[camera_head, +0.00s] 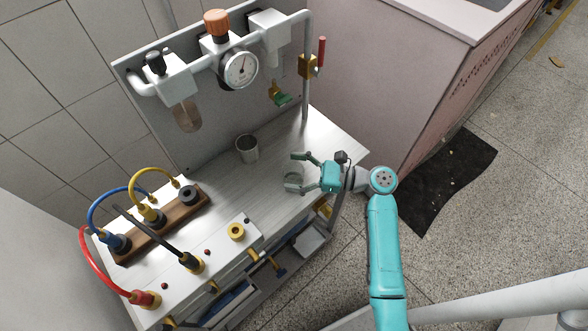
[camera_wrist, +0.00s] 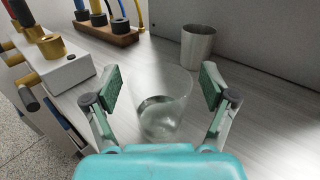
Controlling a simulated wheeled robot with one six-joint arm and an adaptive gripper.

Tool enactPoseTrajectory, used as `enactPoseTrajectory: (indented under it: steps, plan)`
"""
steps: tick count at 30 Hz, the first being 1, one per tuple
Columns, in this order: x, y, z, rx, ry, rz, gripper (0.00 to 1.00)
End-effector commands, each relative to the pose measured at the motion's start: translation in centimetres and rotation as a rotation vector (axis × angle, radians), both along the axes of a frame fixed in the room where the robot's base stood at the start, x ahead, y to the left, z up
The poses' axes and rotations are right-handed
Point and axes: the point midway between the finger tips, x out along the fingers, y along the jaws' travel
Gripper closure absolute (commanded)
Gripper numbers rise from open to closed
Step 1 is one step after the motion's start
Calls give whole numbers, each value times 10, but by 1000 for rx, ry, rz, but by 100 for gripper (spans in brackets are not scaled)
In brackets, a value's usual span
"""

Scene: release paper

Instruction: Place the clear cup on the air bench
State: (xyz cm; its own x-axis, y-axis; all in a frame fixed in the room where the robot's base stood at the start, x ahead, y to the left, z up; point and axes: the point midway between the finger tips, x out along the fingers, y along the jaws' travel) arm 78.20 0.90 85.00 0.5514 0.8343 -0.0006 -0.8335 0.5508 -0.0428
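The clear cup (camera_wrist: 160,112) is between the two fingers of my gripper (camera_wrist: 159,88) in the wrist view. It looks upright, with gaps between it and both finger pads. In the head view the cup (camera_head: 293,182) shows faintly at the bench front, between the fingers of my gripper (camera_head: 297,173). The gripper is open around the cup. The air bench (camera_head: 225,187) has a pale grey top with a back panel carrying a gauge. The cup appears to be standing on the bench top, though its base is partly hard to see.
A grey metal cup (camera_head: 247,149) stands behind the clear cup, near the back panel. A wooden block (camera_head: 175,217) with plugs and coloured hoses lies to the left, beside a white box (camera_head: 218,252). Bare bench top lies between.

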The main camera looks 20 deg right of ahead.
Motion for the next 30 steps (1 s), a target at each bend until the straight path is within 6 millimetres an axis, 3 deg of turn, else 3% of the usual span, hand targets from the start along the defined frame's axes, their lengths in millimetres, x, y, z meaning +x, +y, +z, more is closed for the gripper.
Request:
enactPoseTrajectory:
  steps: [11,30]
  plan:
    - [-1,-2,3,1,1,-1,14]
    - [-57,-87,3,0,0,-4,14]
